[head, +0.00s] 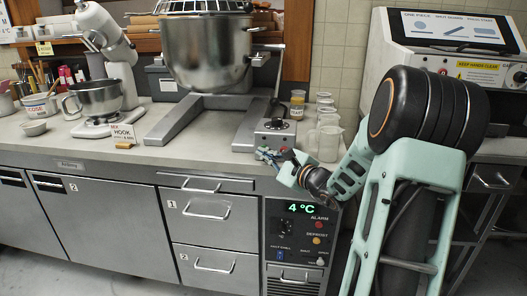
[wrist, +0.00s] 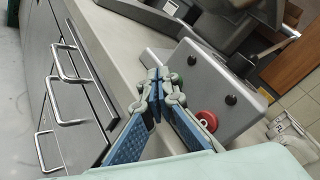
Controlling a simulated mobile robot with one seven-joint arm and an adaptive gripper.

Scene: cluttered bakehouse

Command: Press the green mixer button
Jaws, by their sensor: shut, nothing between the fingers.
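The large steel mixer (head: 207,55) stands on the counter on a grey forked base. Its control box (head: 272,138) is at the front right of that base; in the wrist view it is a grey slanted box (wrist: 213,80) with dark round knobs or screws. A red round button (wrist: 206,121) shows right of my fingers. A small green spot (wrist: 175,78), possibly the green button, shows just beyond my fingertips and is partly hidden. My gripper (wrist: 154,88) is shut and empty, close in front of the box. In the head view my gripper (head: 265,153) is at the counter's front edge; contact cannot be told.
Several clear cups (head: 328,118) and a yeast jar (head: 297,105) stand right of the box. A smaller stand mixer (head: 103,40) and a hook sign (head: 123,134) are at left. Drawer handles (head: 207,215) and a fridge panel (head: 300,240) lie below the counter.

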